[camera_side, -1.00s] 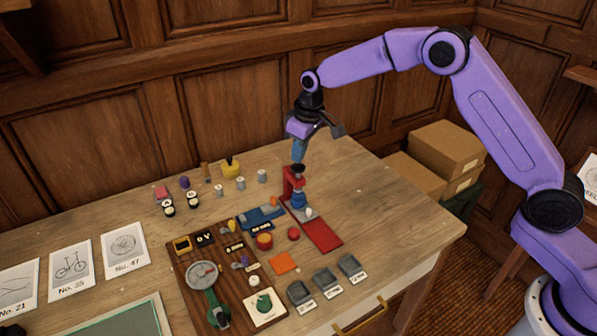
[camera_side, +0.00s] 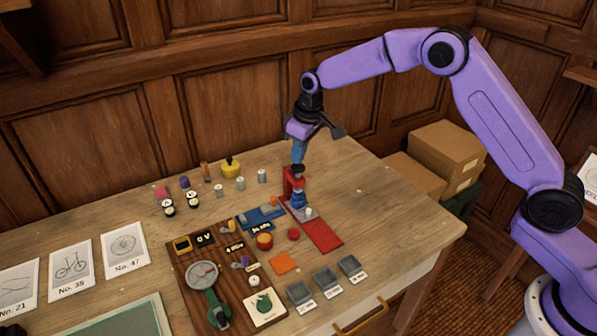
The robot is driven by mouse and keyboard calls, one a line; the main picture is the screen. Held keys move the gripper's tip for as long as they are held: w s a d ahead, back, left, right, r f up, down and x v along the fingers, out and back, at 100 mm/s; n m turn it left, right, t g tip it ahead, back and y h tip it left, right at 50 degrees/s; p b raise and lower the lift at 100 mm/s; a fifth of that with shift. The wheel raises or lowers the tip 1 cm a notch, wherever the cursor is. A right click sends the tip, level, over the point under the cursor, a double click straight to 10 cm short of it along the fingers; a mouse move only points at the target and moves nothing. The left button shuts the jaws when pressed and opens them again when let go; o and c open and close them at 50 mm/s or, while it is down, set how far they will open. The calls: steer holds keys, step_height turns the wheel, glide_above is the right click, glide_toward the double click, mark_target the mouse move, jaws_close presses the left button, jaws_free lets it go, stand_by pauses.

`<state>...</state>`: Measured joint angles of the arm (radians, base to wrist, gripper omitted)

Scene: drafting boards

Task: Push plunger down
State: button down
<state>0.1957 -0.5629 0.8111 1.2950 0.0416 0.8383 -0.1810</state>
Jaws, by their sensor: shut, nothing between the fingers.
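A red press stand (camera_side: 293,184) with a red base plate (camera_side: 322,236) stands on the wooden table. Its plunger has a black knob (camera_side: 298,168) on top and a blue body (camera_side: 298,199) below. A small grey-white piece (camera_side: 309,213) lies on the plate at the plunger's foot. My gripper (camera_side: 298,158) is shut and points down, with its fingertips at the top of the black knob. They look in contact, though the small view does not settle it.
A wooden board with a gauge (camera_side: 202,275), a green lever (camera_side: 217,308) and small parts lies left of the press. Grey trays (camera_side: 325,280) stand in front. Several weights and a yellow piece (camera_side: 231,168) stand behind. The table right of the press is clear.

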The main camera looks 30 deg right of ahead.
steer(key=shift+f, duration=1.05)
steer(key=shift+r, duration=0.1)
steer(key=shift+r, duration=4)
